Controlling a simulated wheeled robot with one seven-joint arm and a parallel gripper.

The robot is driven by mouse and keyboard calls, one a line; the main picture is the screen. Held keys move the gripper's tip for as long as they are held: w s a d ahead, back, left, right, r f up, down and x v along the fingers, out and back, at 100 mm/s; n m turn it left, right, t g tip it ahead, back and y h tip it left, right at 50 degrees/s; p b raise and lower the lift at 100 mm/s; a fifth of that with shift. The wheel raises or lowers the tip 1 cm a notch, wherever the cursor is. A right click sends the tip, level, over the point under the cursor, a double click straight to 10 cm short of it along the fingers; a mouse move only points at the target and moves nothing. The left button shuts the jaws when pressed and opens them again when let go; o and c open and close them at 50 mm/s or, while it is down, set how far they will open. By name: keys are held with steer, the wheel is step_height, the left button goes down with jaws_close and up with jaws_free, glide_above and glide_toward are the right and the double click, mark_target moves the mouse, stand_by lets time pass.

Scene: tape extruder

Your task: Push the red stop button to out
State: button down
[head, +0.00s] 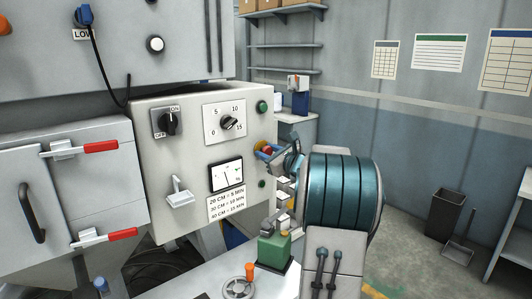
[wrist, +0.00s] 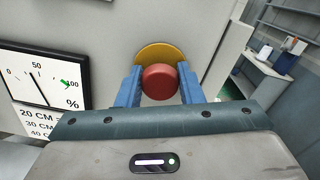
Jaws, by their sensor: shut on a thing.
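The red stop button (wrist: 160,82) sits on a round yellow plate (wrist: 168,54) on the grey control box. In the wrist view my gripper (wrist: 161,85) has its blue fingers on either side of the red button, shut on it. In the head view my gripper (head: 277,155) is at the right edge of the control box front, and the red button (head: 267,150) shows only in small part between the fingers. Whether the button is pushed in or out cannot be told.
The control box (head: 150,125) carries an on/off knob (head: 168,122), a dial (head: 228,122), a meter (head: 227,175) and green buttons (head: 262,106) close to my gripper. A green device (head: 273,250) stands on the surface below.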

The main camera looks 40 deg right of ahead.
steer(key=shift+s+f, duration=0.1)
steer(key=shift+s, duration=0.05)
stand_by(0.5)
steer(key=shift+s, duration=0.2)
steer(key=c, duration=0.9)
jaws_free()
steer(key=s+d+b, duration=0.1)
steer(key=s+b, duration=0.2)
steer(key=s, duration=1)
steer(key=shift+s, duration=0.35)
